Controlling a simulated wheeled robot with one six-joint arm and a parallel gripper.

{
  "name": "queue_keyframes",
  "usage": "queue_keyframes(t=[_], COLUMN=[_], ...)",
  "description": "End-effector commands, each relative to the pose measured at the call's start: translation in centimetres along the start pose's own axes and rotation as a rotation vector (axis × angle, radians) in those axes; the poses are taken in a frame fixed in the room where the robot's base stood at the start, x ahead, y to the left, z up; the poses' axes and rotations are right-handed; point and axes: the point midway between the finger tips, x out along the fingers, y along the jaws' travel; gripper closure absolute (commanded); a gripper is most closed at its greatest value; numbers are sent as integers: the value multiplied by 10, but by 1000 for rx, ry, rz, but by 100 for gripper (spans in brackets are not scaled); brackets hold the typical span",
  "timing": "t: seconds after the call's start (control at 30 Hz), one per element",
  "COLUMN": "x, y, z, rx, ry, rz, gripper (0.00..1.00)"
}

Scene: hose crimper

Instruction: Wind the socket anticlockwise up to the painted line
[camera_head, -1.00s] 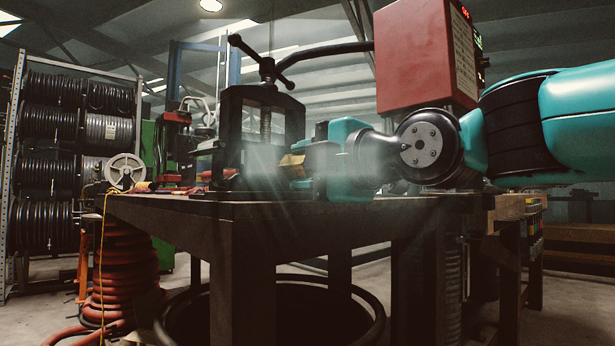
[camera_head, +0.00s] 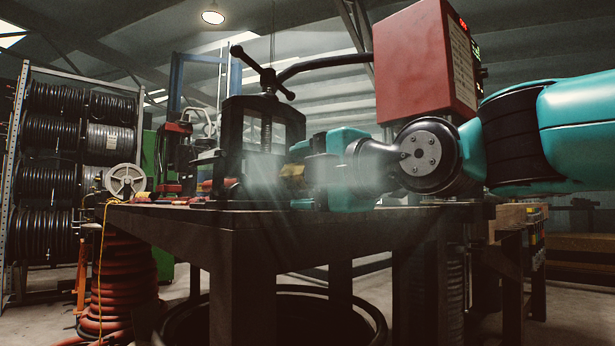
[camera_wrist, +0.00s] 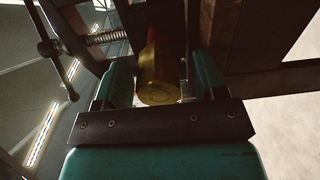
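The socket appears as a brass-yellow, faceted piece (camera_wrist: 158,72) in the wrist view, with its near end facing my gripper. It also shows as a small brass patch (camera_head: 292,172) in the head view, just right of the black screw-clamp frame (camera_head: 232,140). My gripper (camera_wrist: 165,85) has one teal finger on each side of the socket. A gap shows on the socket's right; the left finger is very close, and contact there is unclear. In the head view my gripper (camera_head: 305,172) points left at the clamp, partly lost in haze. I cannot make out a painted line.
The clamp stands on a dark bench (camera_head: 190,222) with a T-handle (camera_head: 263,70) on top. A red control box (camera_head: 425,62) stands behind my wrist. Small tools and a white handwheel (camera_head: 125,181) are at the left. A hose rack (camera_head: 75,150) is farther left.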

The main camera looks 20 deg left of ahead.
Motion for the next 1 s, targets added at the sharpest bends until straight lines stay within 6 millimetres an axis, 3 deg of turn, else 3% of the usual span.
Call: queue_keyframes(t=[0.37, 0.47, 0.8, 1.0], x=[-8, -24, -110, -151], y=[2, 2, 2, 1], z=[2, 2, 2, 1], rx=[-1, 0, 0, 0], ry=[-4, -4, -7, -6], rz=[3, 2, 2, 1], gripper=[35, 35, 35, 35])
